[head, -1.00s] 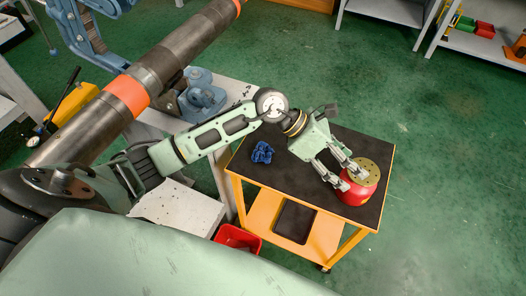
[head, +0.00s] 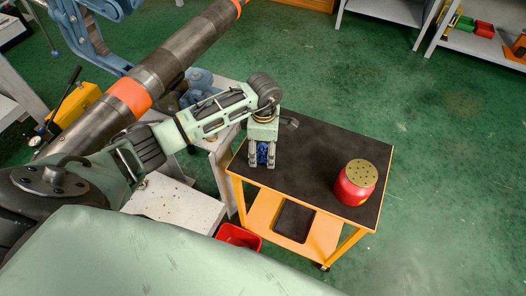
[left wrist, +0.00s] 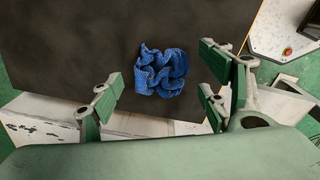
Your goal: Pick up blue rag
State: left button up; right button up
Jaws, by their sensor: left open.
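The blue rag (head: 263,151) lies crumpled on the black top of the orange cart (head: 310,140). In the head view it shows between the fingers of my left gripper (head: 262,163), which is over it and pointing down. In the left wrist view the rag (left wrist: 161,72) lies ahead of the open fingers, roughly centred between them. My left gripper (left wrist: 160,95) is open and empty, with fingers apart on both sides. Whether the fingertips touch the cart top cannot be told. My right gripper is not in view.
A red round part with a brass-coloured top (head: 356,183) stands on the cart's right side. A large pipe (head: 160,70) runs diagonally at the left near my arm. A red bin (head: 240,238) sits below the cart's left side. The cart's middle is clear.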

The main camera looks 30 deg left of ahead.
pick_arm(q)
jog(key=shift+w+f, duration=0.1)
jog(key=shift+f, duration=0.6)
jog(key=shift+c, duration=0.6)
jog(key=c, duration=0.6)
jog(key=shift+r, duration=0.1)
jog(key=shift+r, duration=0.5)
notch_tip(320, 180, up, 3)
jog(key=shift+f+b, duration=0.2)
jog(key=shift+b, duration=0.25)
jog(key=d+r+b, duration=0.2)
jog(key=d+r, duration=0.5)
jog(key=d, duration=0.4)
jog(key=shift+d+r, duration=0.15)
jog(key=shift+d, duration=0.25)
